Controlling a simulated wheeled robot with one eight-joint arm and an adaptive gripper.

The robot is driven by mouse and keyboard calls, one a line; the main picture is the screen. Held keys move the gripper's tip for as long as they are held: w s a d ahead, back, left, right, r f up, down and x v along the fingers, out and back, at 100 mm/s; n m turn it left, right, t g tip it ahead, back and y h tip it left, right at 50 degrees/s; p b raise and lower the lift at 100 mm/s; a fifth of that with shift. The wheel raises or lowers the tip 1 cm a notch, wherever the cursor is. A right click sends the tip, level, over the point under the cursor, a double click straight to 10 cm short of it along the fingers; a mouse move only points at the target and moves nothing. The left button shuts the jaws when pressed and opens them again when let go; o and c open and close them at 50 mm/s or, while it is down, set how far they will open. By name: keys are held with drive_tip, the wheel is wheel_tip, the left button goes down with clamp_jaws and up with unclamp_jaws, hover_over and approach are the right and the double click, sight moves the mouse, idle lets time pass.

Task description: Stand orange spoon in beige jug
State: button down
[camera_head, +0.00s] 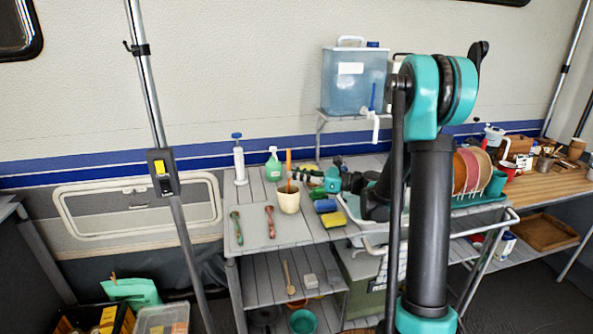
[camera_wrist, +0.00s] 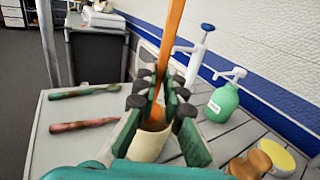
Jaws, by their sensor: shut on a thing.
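The orange spoon (camera_head: 289,157) is upright, and its lower end is inside the mouth of the beige jug (camera_head: 289,202). In the wrist view the spoon (camera_wrist: 173,38) runs between my fingers down into the jug (camera_wrist: 150,144). My gripper (camera_wrist: 158,92) is shut on the spoon just above the jug's rim. In the head view my gripper (camera_head: 305,176) reaches in from the right. The spoon's tip inside the jug is hidden, so I cannot tell whether it touches the bottom. The jug stands upright on the grey slatted table.
Two utensils, one green-handled (camera_head: 237,228) and one red (camera_head: 270,222), lie on a pale board left of the jug. A green pump bottle (camera_head: 273,167) and a white pump dispenser (camera_head: 240,164) stand behind. Sponges and a metal rail are at the right.

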drive_tip(key=shift+f, duration=0.2)
drive_tip(key=c, duration=1.6)
unclamp_jaws()
drive_tip(key=shift+o, duration=0.2)
drive_tip(key=v, duration=1.2)
